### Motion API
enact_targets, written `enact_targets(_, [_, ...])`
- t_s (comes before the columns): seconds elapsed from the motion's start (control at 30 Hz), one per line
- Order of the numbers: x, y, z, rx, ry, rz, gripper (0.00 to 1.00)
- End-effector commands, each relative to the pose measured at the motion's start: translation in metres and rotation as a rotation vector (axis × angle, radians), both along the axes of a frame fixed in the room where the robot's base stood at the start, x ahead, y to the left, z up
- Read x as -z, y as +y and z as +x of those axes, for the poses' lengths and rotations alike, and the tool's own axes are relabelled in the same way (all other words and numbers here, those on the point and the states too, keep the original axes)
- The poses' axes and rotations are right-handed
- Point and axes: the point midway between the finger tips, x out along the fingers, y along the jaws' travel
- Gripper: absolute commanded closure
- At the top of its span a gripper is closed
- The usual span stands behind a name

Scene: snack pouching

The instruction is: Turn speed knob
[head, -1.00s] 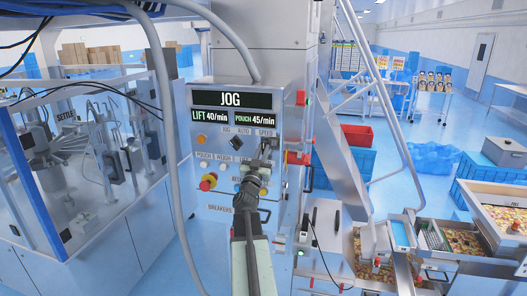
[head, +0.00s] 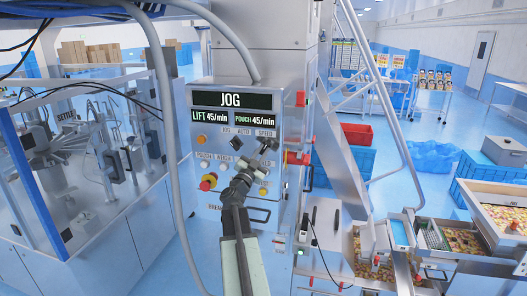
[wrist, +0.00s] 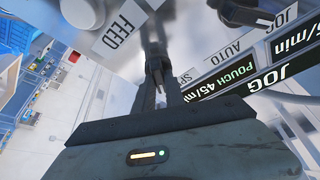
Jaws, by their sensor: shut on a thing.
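The control panel (head: 215,180) stands in the middle of the head view. Its screen (head: 232,99) reads JOG, with LIFT 45/min and POUCH 45/min below. My gripper (head: 266,149) reaches up from below to the spot just under the SPEED label (head: 265,133). My gripper, also in the wrist view (wrist: 156,72), is shut on the speed knob, which its fingers and wrist mostly hide. The SPEED label is partly covered in the wrist view, beside the fingers.
A red-and-yellow emergency button (head: 208,181) sits lower left on the panel, with an orange button (head: 201,140) above it. A FEED label (wrist: 118,34) is near my fingers. A grey hose (head: 166,110) hangs left of the panel. A slanted metal chute (head: 345,150) stands right.

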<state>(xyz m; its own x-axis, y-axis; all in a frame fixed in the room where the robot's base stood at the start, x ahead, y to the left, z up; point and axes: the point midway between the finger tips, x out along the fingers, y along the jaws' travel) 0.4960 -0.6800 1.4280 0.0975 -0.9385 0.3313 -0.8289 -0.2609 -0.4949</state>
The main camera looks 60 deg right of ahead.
Motion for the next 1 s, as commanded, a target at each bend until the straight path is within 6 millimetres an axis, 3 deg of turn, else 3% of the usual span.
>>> enact_targets(0.4, [0.001,0.002,0.002,-0.005,-0.007,0.003,1.00])
enact_targets(0.43, [0.001,0.002,0.002,-0.005,-0.007,0.003,0.77])
enact_targets(0.5, [0.001,0.002,0.002,-0.005,-0.006,0.003,0.64])
enact_targets(0.83, [0.001,0.003,0.001,-0.002,-0.007,0.002,0.64])
enact_targets(1.0, [0.009,0.021,-0.001,-0.004,-0.008,0.003,0.64])
